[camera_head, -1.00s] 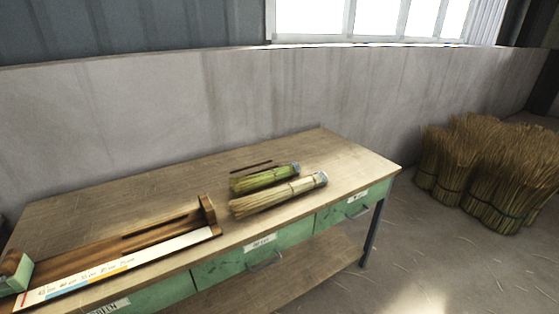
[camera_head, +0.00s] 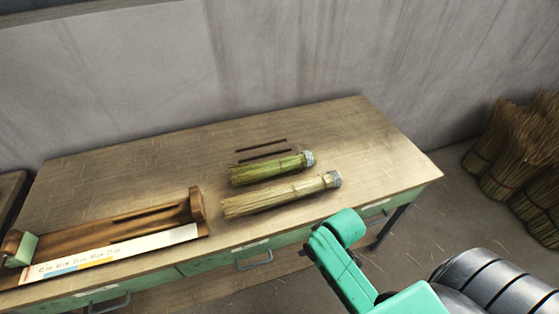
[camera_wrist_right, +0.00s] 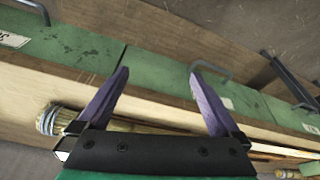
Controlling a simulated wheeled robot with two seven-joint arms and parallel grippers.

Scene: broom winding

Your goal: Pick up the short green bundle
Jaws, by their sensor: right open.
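The short green bundle (camera_head: 268,168) lies on the workbench, its grey-capped end to the right. A longer pale straw bundle (camera_head: 280,194) lies beside it on the front side, also capped at the right. My right gripper (camera_wrist_right: 159,76) is open, with two purple fingers spread and nothing between them. It faces the bench's front edge and drawers. A capped bundle end (camera_wrist_right: 48,121) shows at the left of the wrist view, mostly hidden behind the gripper; it looks like the pale bundle. My teal right arm comes in at the lower right of the head view. My left gripper is not seen.
The wooden workbench (camera_head: 365,135) has green drawers with handles along its front. A wooden measuring jig (camera_head: 115,240) with a scale stands at the left. Dark thin strips (camera_head: 262,147) lie behind the green bundle. Large straw sheaves (camera_head: 515,150) stand at the right.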

